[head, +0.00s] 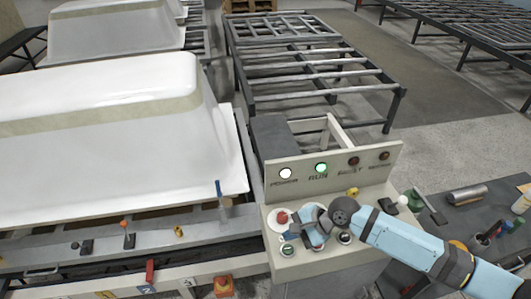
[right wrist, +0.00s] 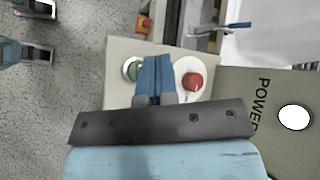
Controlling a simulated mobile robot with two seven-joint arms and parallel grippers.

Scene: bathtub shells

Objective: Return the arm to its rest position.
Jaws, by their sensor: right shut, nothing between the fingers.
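My right arm (head: 405,238) comes in from the right in the head view and reaches over the sloped control panel (head: 275,262). My right gripper (head: 300,228) is low over the panel's buttons. In the right wrist view its two blue fingers (right wrist: 153,75) are together and empty. They lie between a green button (right wrist: 130,70) and a red button (right wrist: 193,83); whether they touch either one I cannot tell. The red button (head: 282,216) and green button (head: 287,250) also show in the head view. My left gripper is not seen in the head view.
The POWER lamp (head: 286,173) is lit white and the RUN lamp (head: 321,168) green. A white bathtub shell (head: 110,130) lies left of the panel. A dark side table (head: 480,215) with tools and bottles is under and beside my arm. Metal racks (head: 310,80) stand behind.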

